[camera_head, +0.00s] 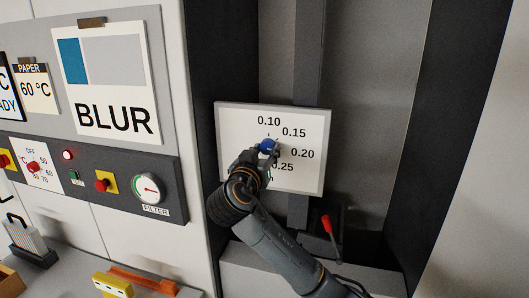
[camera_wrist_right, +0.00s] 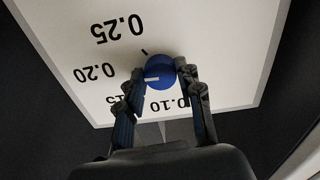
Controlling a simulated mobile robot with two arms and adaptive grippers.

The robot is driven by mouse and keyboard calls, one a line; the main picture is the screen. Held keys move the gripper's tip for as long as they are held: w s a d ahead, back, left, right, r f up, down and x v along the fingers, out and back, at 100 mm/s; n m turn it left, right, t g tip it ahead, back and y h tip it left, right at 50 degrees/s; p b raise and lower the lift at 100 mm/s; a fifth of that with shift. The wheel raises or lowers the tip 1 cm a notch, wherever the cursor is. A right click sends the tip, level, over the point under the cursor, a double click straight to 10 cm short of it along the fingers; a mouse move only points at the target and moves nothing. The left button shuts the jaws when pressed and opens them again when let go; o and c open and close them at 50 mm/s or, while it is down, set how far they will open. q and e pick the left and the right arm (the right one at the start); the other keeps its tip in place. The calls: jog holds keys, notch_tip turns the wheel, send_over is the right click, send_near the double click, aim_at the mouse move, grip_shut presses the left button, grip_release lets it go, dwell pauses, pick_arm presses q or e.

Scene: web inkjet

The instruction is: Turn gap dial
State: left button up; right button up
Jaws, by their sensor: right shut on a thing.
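The gap dial is a blue knob (camera_head: 267,145) at the middle of a white panel (camera_head: 237,124) marked 0.10, 0.15, 0.20 and 0.25. My right gripper (camera_head: 262,152) reaches up from below and is shut on the blue knob. In the right wrist view the knob (camera_wrist_right: 160,72) sits between the two fingertips of the right gripper (camera_wrist_right: 161,82). A white line shows on the knob's face, and a short dark mark shows on the panel just beside it. The fingers and arm hide part of the lower scale in the head view. My left gripper is not in view.
A red-handled lever (camera_head: 327,224) stands below and right of the panel, near my right forearm. At left, a grey control strip carries a red knob (camera_head: 33,167), a red button (camera_head: 102,185) and a filter gauge (camera_head: 149,188). A dark upright wall edge borders the recess.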

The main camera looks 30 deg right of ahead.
jog(key=n+p, duration=0.1)
jog(key=n, duration=0.3)
jog(key=shift+r+n+p, duration=0.1)
jog(key=shift+n+p, duration=1.05)
jog(key=shift+n, duration=1.15)
jog(key=o, duration=1.2)
jog(key=shift+d, duration=0.1)
jog(key=shift+s, duration=0.1)
jog(key=v, duration=1.2)
